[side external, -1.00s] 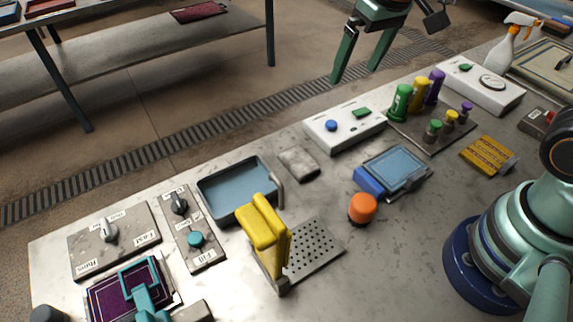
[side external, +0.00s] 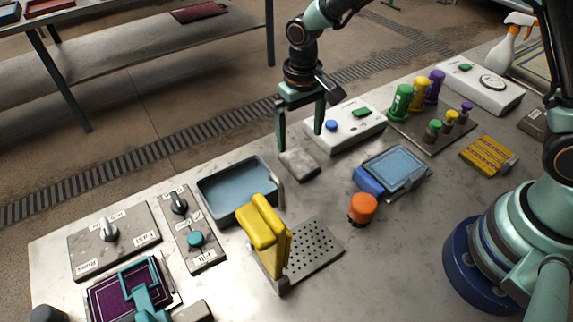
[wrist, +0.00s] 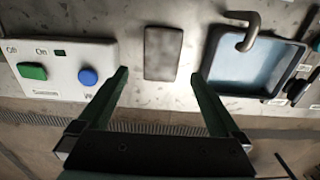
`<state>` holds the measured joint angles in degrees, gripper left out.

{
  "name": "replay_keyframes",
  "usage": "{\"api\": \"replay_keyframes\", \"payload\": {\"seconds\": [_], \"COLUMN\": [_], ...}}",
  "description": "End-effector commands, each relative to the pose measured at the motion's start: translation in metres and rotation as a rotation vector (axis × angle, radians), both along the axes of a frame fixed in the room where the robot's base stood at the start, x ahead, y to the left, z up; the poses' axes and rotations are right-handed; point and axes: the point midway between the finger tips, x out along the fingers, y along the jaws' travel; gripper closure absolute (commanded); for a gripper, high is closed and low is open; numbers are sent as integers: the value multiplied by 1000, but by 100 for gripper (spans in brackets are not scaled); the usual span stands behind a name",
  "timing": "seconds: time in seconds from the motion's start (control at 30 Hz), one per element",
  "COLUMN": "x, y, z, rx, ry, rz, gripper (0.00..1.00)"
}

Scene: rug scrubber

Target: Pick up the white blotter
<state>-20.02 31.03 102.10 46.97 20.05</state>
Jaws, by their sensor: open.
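The blotter (side external: 299,165) is a small, flat, greyish-white rectangular pad lying on the metal table, between the blue-grey tray and the white switch box. It also shows in the wrist view (wrist: 162,52), upright in the picture, just beyond the fingertips and between their lines. My gripper (side external: 300,141) is open and empty, near the pad's far side in the side view. Its two green fingers also show in the wrist view (wrist: 159,73), spread wider than the pad. I cannot tell the exact height of the fingertips above the table.
The blue-grey tray (side external: 205,198) with its bent metal spout stands left of the pad. The white box (side external: 345,139) with blue and green buttons stands right. A yellow-handled perforated plate (side external: 318,246), an orange knob (side external: 362,208) and a blue pad (side external: 398,167) lie nearer.

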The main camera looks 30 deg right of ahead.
Motion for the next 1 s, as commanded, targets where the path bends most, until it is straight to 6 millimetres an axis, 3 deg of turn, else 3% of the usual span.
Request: {"api": "replay_keyframes", "payload": {"seconds": [0.27,0.57,0.87,1.0], "x": [-2,-5,-4,-4], "y": [1,3,3,3], "z": [-21,-61,-65,-65], "rx": [0,-1,1,1], "ry": [1,1,-2,-2], "rz": [1,1,0,0], "gripper": [0,0,0,50]}}
